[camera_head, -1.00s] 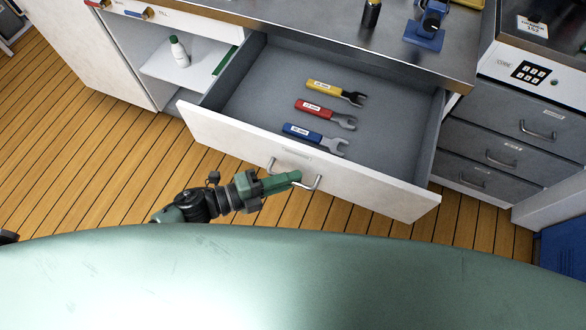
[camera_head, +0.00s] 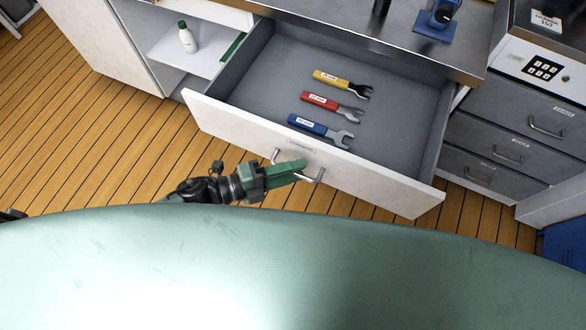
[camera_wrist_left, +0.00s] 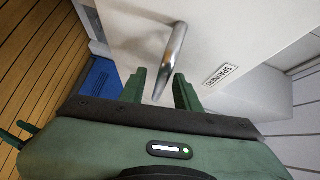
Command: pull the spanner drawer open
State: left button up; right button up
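The spanner drawer (camera_head: 310,165) stands far open, with its white front pulled well clear of the counter. It holds a yellow-handled spanner (camera_head: 335,80), a red-handled one (camera_head: 325,101) and a blue-handled one (camera_head: 312,127). My left gripper (camera_head: 303,165) is at the drawer's metal handle (camera_head: 317,176). In the left wrist view the handle bar (camera_wrist_left: 172,50) runs between the two green fingers of the gripper (camera_wrist_left: 161,82). The fingers are apart, with visible gaps beside the bar. The label "SPANNERS" (camera_wrist_left: 221,74) shows beside the handle.
A closed grey drawer unit (camera_head: 515,150) with a keypad (camera_head: 543,70) stands at the right. A white bottle (camera_head: 187,38) stands on an open shelf at the left. A blue tool (camera_head: 436,20) is on the counter. Wooden floor (camera_head: 110,150) is clear at the left.

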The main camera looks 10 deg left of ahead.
pick_arm(q)
jog(key=b+v, duration=0.1)
jog(key=v, duration=0.6)
jog(key=shift+s+a, duration=0.2)
jog(key=shift+a, duration=0.15)
jog(key=w+a+f+n+t+y, duration=0.25)
jog(key=a+f+n+y, duration=0.2)
jog(key=f, duration=0.35)
jog(key=w+a+f+n+t+y, duration=0.2)
jog(key=w+a+f+n+y, duration=0.1)
jog(key=a+f+n, duration=0.3)
jog(key=s+a+f+n+g+y, duration=0.1)
jog(key=s+a+f+n+y, duration=0.15)
jog(key=f, duration=0.35)
jog(key=s+a+f+n+g+y, duration=0.1)
jog(key=a+f+n+y, duration=0.15)
jog(key=f, duration=0.35)
jog(key=s+f+n+g+y, duration=0.2)
jog(key=s+f+n+g, duration=0.4)
jog(key=s+f, duration=0.75)
jog(key=s+d+f+n+g, duration=0.1)
jog(key=s+n, duration=0.1)
jog(key=s, duration=0.5)
jog(key=s+d+f+n+g, duration=0.1)
jog(key=s+d+f+n, duration=0.1)
jog(key=s, duration=0.4)
jog(key=shift+s+f+n+g, duration=0.3)
jog(key=shift+s+n+g, duration=0.1)
jog(key=shift+n, duration=0.15)
